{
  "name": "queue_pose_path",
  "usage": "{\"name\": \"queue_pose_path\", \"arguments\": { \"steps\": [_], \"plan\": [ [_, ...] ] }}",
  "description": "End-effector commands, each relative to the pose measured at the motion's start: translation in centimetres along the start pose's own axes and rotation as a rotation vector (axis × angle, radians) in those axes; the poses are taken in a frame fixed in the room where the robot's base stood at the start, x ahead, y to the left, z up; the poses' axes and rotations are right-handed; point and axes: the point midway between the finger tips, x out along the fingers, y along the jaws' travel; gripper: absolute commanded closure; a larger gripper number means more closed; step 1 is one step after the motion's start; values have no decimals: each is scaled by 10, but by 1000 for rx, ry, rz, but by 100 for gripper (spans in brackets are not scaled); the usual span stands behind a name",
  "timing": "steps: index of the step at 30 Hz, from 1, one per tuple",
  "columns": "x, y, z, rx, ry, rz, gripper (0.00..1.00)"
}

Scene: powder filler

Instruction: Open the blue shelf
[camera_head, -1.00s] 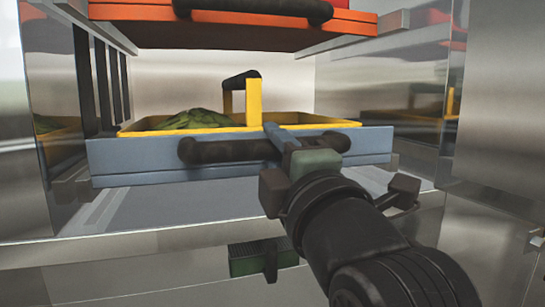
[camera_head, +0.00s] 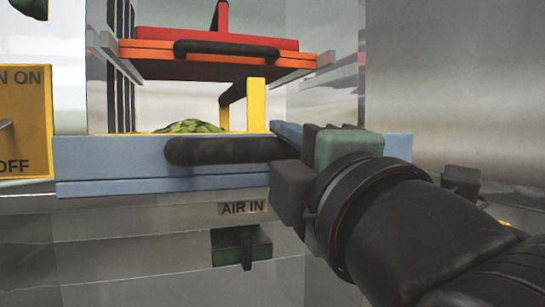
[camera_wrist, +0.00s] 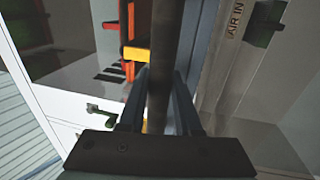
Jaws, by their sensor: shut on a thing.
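The blue shelf (camera_head: 110,167) is a light blue drawer front with a long dark handle (camera_head: 215,151). It stands out toward me from the steel cabinet, under the orange shelf. A yellow tray (camera_head: 256,100) with a green heap (camera_head: 192,126) sits in it. My gripper (camera_head: 290,140) is at the right part of the handle and hides that end. In the wrist view, the two fingers of my gripper (camera_wrist: 159,90) are closed around the dark handle bar (camera_wrist: 164,50), with blue shelf surface behind it.
The orange shelf (camera_head: 215,65) with a red tray (camera_head: 190,45) sits above. A yellow switch panel (camera_head: 25,115) is at the left. A green handle (camera_head: 241,246) is below, under the AIR IN label (camera_head: 242,208). Steel cabinet wall (camera_head: 450,80) stands at the right.

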Motion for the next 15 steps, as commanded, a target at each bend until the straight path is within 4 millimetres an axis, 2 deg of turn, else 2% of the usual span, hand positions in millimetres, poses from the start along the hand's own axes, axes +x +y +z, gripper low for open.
{"name": "queue_pose_path", "arguments": {
  "steps": [6, 15],
  "plan": [
    [-8, 0, 0, 1, 1, -3, 100],
    [-10, 1, 0, 1, 1, -3, 100]
  ]
}}
